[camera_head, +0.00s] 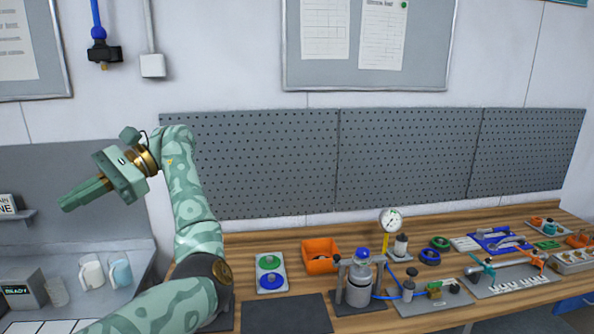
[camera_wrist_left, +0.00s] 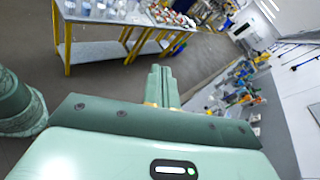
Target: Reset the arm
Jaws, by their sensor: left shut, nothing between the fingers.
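My left arm comes up from the bottom of the head view and bends to the left. Its gripper (camera_head: 84,195) is shut and empty, held in the air at the left, pointing left and slightly down. In the left wrist view the closed fingers (camera_wrist_left: 162,88) lie side by side with nothing between them. They touch nothing. My right gripper shows in neither view.
A wooden bench (camera_head: 240,242) runs along the pegboard (camera_head: 260,165), with a metal vessel (camera_head: 358,287), a gauge (camera_head: 390,221) and an orange bin (camera_head: 320,256). Mugs (camera_head: 91,277) stand on the left counter. Another table (camera_wrist_left: 90,50) shows in the left wrist view.

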